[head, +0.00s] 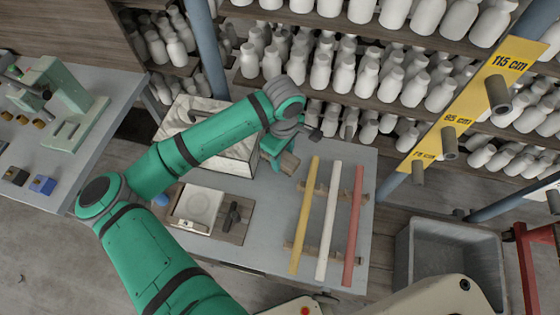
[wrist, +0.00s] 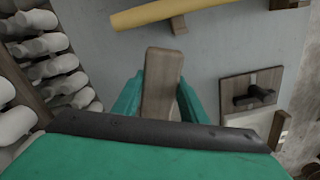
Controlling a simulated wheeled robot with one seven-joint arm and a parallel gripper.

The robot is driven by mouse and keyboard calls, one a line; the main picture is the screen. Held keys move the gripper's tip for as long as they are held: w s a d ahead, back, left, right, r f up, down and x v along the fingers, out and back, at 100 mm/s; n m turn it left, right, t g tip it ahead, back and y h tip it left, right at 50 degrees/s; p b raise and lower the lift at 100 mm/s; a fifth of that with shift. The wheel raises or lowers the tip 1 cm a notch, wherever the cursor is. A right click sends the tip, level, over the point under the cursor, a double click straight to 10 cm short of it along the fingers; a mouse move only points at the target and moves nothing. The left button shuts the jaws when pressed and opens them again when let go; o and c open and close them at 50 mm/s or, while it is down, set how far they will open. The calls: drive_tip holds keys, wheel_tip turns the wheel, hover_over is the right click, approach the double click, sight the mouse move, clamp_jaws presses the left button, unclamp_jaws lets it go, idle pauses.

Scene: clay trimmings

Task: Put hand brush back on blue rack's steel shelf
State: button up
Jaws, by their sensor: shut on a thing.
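My gripper (head: 276,152) is over the grey table, near its back. It is shut on a brown wooden piece, which looks like the hand brush (head: 289,163); no bristles can be made out. In the wrist view the hand brush (wrist: 162,85) stands between the two green fingers (wrist: 160,100), its wooden end pointing away from the palm. I cannot tell whether it touches the table. The blue rack (head: 207,60) stands behind, its wooden shelves full of white bottles. I cannot single out its steel shelf.
Yellow, white and red rods (head: 331,215) lie on wooden rests on the grey table (head: 270,255). A wooden board with a black handle (head: 233,215) and a white-topped box (head: 235,155) are near my arm. A grey bin (head: 450,250) stands right. A yellow height sign (head: 460,100) hangs right.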

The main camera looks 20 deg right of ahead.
drive_tip(key=shift+w+a+f, duration=0.15)
drive_tip(key=shift+w+f, duration=0.05)
drive_tip(key=shift+f, duration=0.05)
drive_tip(key=shift+a+f, duration=0.15)
drive_tip(key=shift+f, duration=1.6)
drive_tip(key=shift+f, duration=0.15)
drive_tip(key=o, duration=0.9)
drive_tip(key=shift+w, duration=0.1)
wheel_tip(320, 180, up, 12)
drive_tip(key=shift+r, duration=0.15)
